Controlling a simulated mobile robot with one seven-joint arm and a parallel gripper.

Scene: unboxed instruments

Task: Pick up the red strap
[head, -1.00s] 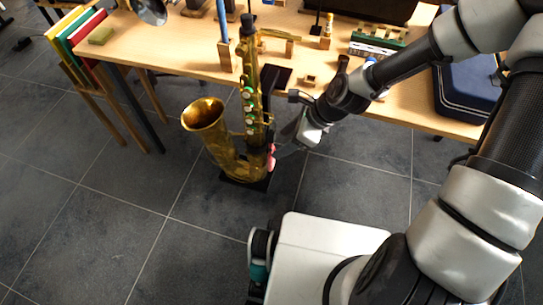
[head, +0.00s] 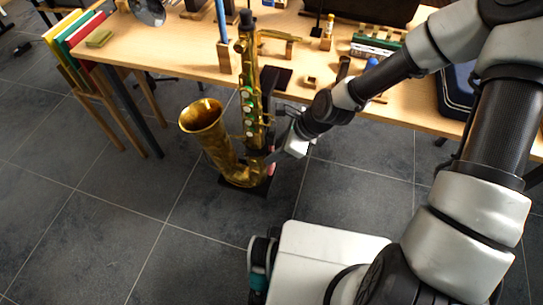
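A small pinkish-red piece, which looks like the red strap (head: 271,169), shows at the lower right side of the brass saxophone (head: 208,122). The saxophone stands upright on a dark base on the floor, in front of the table. My gripper (head: 274,158) reaches in from the right, its fingers pointing down and left beside the saxophone's body. The fingertips are at or just above the red piece. Whether they touch it, and whether they are open or shut, is too small to tell. Most of the strap is hidden.
The wooden table (head: 190,62) runs behind the saxophone with pens, small blocks and a harmonica-like item on it. A dark blue case (head: 457,88) lies at its right end. Coloured folders (head: 75,32) stand at the left. The tiled floor (head: 110,215) at the left is clear.

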